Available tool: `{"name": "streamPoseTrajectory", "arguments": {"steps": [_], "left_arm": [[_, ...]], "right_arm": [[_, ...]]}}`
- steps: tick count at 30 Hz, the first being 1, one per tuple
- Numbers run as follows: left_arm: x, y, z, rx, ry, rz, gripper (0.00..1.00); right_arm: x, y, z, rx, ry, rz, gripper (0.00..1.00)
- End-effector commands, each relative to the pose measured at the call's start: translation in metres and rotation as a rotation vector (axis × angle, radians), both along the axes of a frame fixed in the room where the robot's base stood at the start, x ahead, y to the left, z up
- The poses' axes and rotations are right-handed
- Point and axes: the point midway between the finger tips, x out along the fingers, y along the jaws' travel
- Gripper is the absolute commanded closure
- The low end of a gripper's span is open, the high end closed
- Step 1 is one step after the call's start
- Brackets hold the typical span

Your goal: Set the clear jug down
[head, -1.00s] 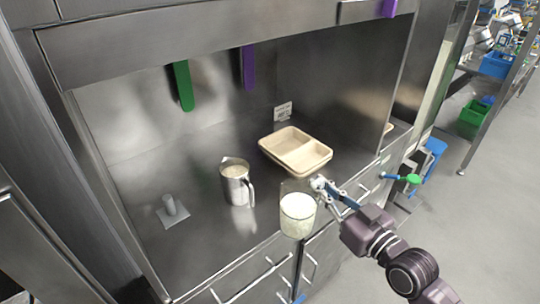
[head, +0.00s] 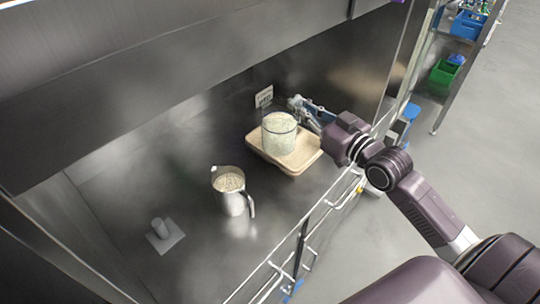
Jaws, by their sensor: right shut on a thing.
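The clear jug (head: 279,134), filled with white rice, shows in front of the beige tray. My right gripper (head: 299,108) is shut on the jug at its right side. From this angle I cannot tell whether the jug touches the tray or hangs above it. The beige compartment tray (head: 305,160) lies on the steel counter and is partly hidden by the jug. My left gripper is not in view.
A metal pitcher (head: 233,194) with grain in it stands on the counter left of the tray. A small grey post on a square plate (head: 165,236) is further left. A small label card (head: 264,97) is at the back wall. Bare counter (head: 190,190) lies between them.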

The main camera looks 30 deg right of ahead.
Motion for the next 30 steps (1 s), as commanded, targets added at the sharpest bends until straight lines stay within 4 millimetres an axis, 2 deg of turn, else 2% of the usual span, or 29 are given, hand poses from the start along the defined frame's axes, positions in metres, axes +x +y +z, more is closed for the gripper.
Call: {"name": "streamPoseTrajectory", "arguments": {"steps": [9, 11, 16, 23, 30], "left_arm": [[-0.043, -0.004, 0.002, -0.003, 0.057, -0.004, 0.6], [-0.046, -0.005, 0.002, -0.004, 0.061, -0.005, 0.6], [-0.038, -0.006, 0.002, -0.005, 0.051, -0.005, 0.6], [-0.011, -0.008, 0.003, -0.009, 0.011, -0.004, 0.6], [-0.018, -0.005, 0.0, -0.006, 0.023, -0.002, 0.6]], "right_arm": [[-0.001, -0.001, -0.083, -0.001, 0.003, -0.001, 1.0], [-0.001, -0.001, -0.099, 0.0, 0.003, -0.002, 1.0], [-0.001, -0.001, -0.133, -0.002, 0.0, -0.002, 1.0], [-0.001, -0.001, -0.153, -0.001, -0.002, -0.002, 1.0], [-0.001, -0.001, -0.183, 0.0, -0.002, -0.002, 1.0]]}}
